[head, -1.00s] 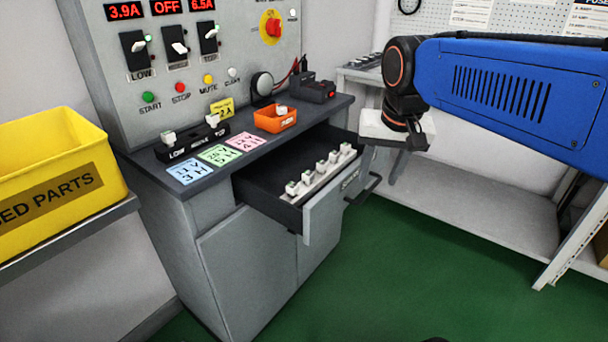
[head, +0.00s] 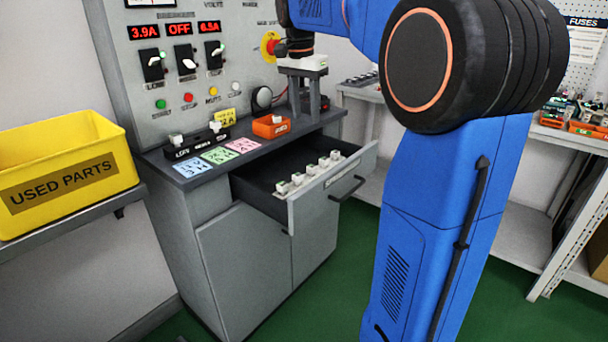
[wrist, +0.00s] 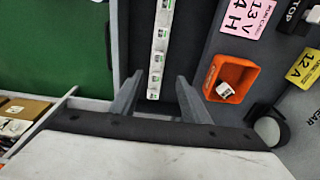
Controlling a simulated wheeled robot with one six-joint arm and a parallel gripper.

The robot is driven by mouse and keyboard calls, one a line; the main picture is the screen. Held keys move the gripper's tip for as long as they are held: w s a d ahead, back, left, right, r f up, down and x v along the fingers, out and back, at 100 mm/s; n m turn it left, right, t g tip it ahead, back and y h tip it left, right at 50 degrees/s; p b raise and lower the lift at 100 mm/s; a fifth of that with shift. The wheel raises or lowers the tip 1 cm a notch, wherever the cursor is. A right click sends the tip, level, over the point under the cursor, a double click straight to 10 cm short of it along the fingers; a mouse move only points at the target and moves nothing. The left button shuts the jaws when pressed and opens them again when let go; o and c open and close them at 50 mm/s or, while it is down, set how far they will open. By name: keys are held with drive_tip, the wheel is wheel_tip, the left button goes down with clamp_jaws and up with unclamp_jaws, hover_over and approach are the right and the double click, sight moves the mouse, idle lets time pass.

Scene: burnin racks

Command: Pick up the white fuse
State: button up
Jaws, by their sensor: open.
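Several white fuses stand in a row (head: 310,172) in the open drawer; the row also shows in the wrist view (wrist: 160,50), with green marks on the fuses. Another white fuse (wrist: 224,90) lies in the orange bin (head: 272,131) on the bench top; the bin shows in the wrist view (wrist: 238,72). White pieces also stand on the black holder (head: 195,147). I cannot tell which the task means. My gripper (head: 304,112) is open and empty, pointing down near the right end of the bench top, right of the bin. In the wrist view its fingers (wrist: 158,84) flank the row's near end, apart from it.
The open drawer (head: 335,187) juts out from the grey cabinet. Blue, green and pink cards (head: 218,155) lie on the bench. A yellow used parts bin (head: 65,170) stands left. A shelf with orange bins (head: 588,128) is at right. My blue arm hides part of the background.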

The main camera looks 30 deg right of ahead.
hover_over(312, 166)
drive_tip(key=a, duration=0.1)
wheel_tip(312, 166, down, 12)
drive_tip(key=shift+a+r, duration=0.15)
drive_tip(key=shift+r, duration=0.1)
drive_tip(key=shift+d+f, duration=0.2)
drive_tip(key=shift+f, duration=0.7)
drive_tip(key=shift+d+f, duration=0.15)
drive_tip(key=shift+f, duration=0.75)
drive_tip(key=shift+d+f, duration=0.2)
drive_tip(key=shift+f, duration=0.7)
drive_tip(key=c, duration=1)
